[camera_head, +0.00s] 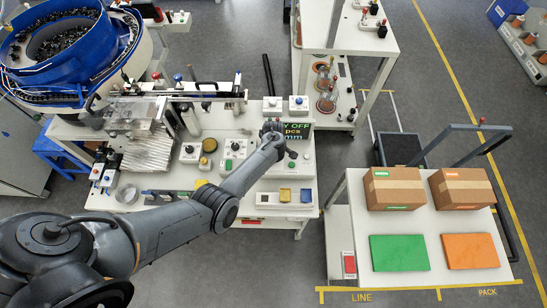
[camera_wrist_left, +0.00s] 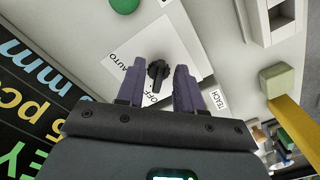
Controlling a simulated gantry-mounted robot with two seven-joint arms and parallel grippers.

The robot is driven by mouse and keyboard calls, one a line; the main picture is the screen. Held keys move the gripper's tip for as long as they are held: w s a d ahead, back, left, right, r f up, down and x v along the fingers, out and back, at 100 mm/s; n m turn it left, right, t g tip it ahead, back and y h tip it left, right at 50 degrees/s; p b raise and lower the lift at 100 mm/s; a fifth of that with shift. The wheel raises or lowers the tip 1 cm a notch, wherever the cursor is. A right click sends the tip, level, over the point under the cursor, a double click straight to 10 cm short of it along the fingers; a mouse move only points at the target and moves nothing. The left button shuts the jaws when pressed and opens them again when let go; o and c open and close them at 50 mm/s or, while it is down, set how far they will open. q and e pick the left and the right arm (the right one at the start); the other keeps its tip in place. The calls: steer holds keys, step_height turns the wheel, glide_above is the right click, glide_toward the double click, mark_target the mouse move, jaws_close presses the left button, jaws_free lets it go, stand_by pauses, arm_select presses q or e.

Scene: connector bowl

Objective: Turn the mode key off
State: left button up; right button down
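The mode key (camera_wrist_left: 158,70) is a small dark knob on a white plate in the left wrist view. Labels AUTO, OFF and TEACH lie around it; OFF is partly covered by my gripper. Which label the key points to is hard to tell. My left gripper (camera_wrist_left: 158,76) is open, with one purple-grey finger on each side of the key and gaps visible between. Whether the fingertips reach down to key height is unclear. In the head view my left gripper (camera_head: 272,128) is over the control panel at the bench's right side, and my arm hides the key. My right gripper is not in view.
A display (camera_head: 297,130) stands close to the gripper and shows beside it in the wrist view (camera_wrist_left: 25,105). A green button (camera_wrist_left: 124,4) and a pale green block (camera_wrist_left: 277,80) are nearby. A blue bowl feeder (camera_head: 70,45) is at the left; a cart with boxes (camera_head: 394,188) is at the right.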

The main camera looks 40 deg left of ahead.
arm_select(q)
step_height(320, 180, up, 11)
steer(key=p, duration=0.2)
steer(key=shift+p, duration=0.3)
steer(key=shift+f, duration=0.15)
stand_by(0.4)
